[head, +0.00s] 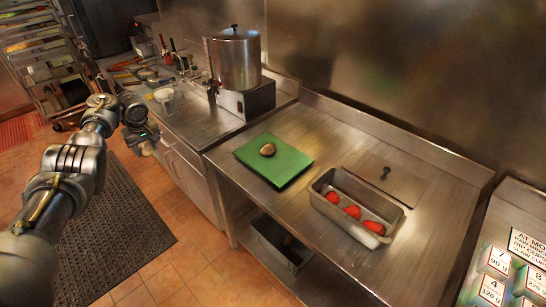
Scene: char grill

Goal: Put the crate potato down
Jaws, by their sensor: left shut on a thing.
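My left gripper (146,146) is over the floor mat's right edge, left of the counter. It is shut on a small brownish thing, mostly hidden by the jaws; it looks like the crate potato. A brown potato (267,149) lies on the green cutting board (290,173) on the steel counter, well to the right of the gripper. A grey crate (268,245) stands on the shelf under the counter, with a small brownish thing (287,240) in it. My right gripper is not in view.
A steel pan (326,212) with several red tomatoes (352,211) sits right of the board on the steel counter (345,150). A large pot (236,62) stands behind on the left. A rack (45,70) is at far left. The counter around the board is clear.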

